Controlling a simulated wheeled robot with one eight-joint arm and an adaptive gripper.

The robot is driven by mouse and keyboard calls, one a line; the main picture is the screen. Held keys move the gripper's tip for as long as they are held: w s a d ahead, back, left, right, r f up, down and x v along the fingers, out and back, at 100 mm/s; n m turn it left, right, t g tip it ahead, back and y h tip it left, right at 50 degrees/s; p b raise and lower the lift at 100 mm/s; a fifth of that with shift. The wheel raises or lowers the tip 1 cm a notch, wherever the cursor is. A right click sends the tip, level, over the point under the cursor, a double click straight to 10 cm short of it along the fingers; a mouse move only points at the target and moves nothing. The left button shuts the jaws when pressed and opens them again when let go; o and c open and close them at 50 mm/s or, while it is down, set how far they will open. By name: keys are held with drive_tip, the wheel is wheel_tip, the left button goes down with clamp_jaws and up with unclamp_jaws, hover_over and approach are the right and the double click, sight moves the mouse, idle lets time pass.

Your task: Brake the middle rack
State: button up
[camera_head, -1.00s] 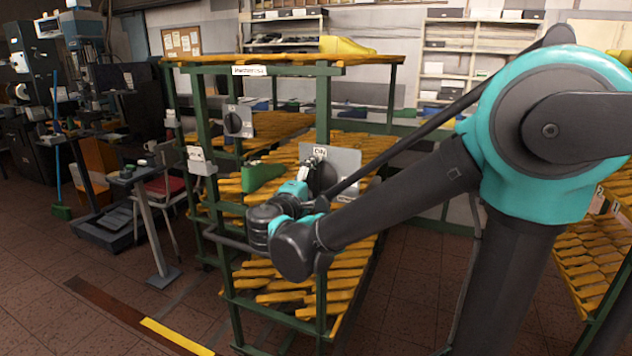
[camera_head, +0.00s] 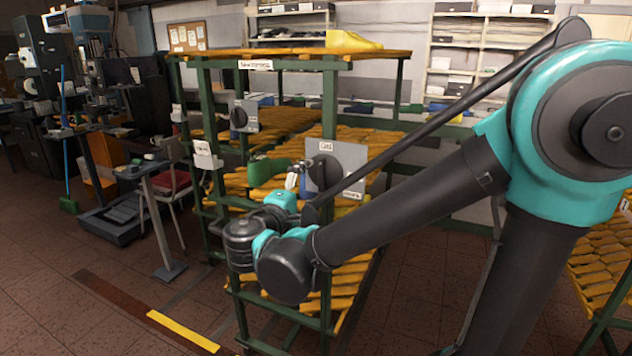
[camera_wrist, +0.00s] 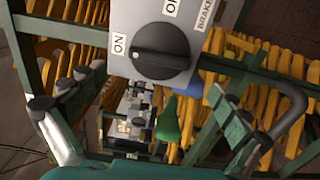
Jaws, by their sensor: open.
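The rack (camera_head: 330,110) in the middle of the head view is green-framed with yellow lasts on its shelves. A grey panel (camera_head: 352,158) with a black rotary knob (camera_head: 322,172) is mounted on it. In the wrist view the knob (camera_wrist: 162,52) is close, on the grey panel (camera_wrist: 145,14). Its grip bar lies roughly across the picture, with one end towards the ON label (camera_wrist: 118,43). A BRAKE label (camera_wrist: 207,12) is at the upper right. My gripper (camera_wrist: 158,88) is open, its fingers apart on either side below the knob, not gripping it. My wrist hides part of the rack in the head view.
Another panel with a black knob (camera_head: 238,118) is further back on the left. A green last (camera_head: 266,170) lies beside the near panel. A slim post stand (camera_head: 160,225) is at left. Another rack (camera_head: 600,260) is at right. Floor is clear at the lower left.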

drive_tip(key=shift+v, duration=1.9)
drive_tip(key=shift+d, duration=0.1)
drive_tip(key=w+d+f+m+g, duration=0.35)
drive_tip(key=d+f+g, duration=0.45)
drive_tip(key=d+f, duration=0.9)
drive_tip(key=s+d+f+m+g+y, duration=0.4)
drive_tip(key=s+d+f+m+y, duration=0.2)
drive_tip(key=s+d+f+m, duration=0.4)
drive_tip(key=shift+s+d+f+m+g, duration=0.35)
drive_tip(key=shift+d+f+g, duration=0.1)
drive_tip(key=shift+f, duration=0.3)
